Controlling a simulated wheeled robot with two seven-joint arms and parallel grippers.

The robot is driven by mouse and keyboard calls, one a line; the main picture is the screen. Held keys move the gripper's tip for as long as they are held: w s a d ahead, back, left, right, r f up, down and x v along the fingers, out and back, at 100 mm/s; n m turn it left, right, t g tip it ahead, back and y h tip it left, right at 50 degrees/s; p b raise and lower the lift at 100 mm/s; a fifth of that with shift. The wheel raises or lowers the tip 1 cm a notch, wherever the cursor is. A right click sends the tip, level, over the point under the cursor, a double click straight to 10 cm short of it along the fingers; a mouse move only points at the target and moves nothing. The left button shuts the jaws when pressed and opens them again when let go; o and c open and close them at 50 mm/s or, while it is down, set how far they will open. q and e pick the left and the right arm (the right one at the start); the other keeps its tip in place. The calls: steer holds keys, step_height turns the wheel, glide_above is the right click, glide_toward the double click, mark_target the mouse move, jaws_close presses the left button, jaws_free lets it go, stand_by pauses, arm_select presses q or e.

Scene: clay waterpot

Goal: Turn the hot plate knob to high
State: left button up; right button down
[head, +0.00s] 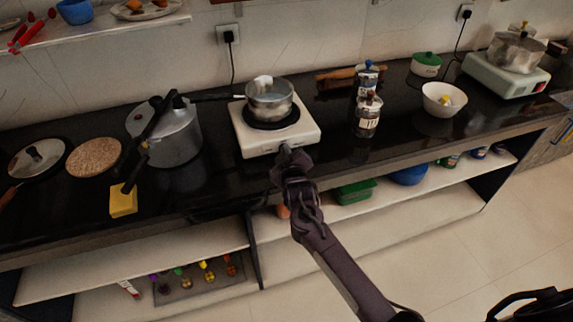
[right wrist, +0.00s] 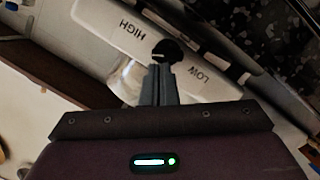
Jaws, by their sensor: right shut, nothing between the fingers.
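The white hot plate (head: 304,135) stands on the black counter, with a steel saucepan (head: 268,101) on its dark burner. In the right wrist view its front panel (right wrist: 103,30) carries the words HIGH on the left and LOW on the right. The black round knob (right wrist: 168,51) sits between them, with a pale mark on its left part. My right gripper (head: 284,150) is at the hot plate's front edge. Its fingers (right wrist: 160,70) are shut and empty, with the tips at the knob; whether they touch it I cannot tell. My left gripper is not in view.
A pressure cooker (head: 172,138) and a yellow sponge-like block (head: 123,203) are left of the hot plate. Glass jars (head: 368,115) and a white bowl (head: 437,106) are to its right. An open shelf (head: 375,216) runs below the counter.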

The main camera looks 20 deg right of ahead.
steer(key=shift+d+f, duration=0.1)
steer(key=shift+d, duration=0.1)
steer(key=shift+m+p, duration=0.3)
steer(key=shift+m, duration=0.1)
steer(key=shift+d+m+y+p, duration=0.25)
steer(key=shift+m+y+p, duration=0.25)
steer(key=shift+m, duration=0.3)
steer(key=shift+d+f+m, duration=0.1)
steer(key=shift+m, duration=0.5)
steer(key=shift+d+f+m+g+y+p, duration=0.15)
steer(key=shift+m+g+y+p, duration=0.15)
steer(key=shift+m+y+p, duration=0.3)
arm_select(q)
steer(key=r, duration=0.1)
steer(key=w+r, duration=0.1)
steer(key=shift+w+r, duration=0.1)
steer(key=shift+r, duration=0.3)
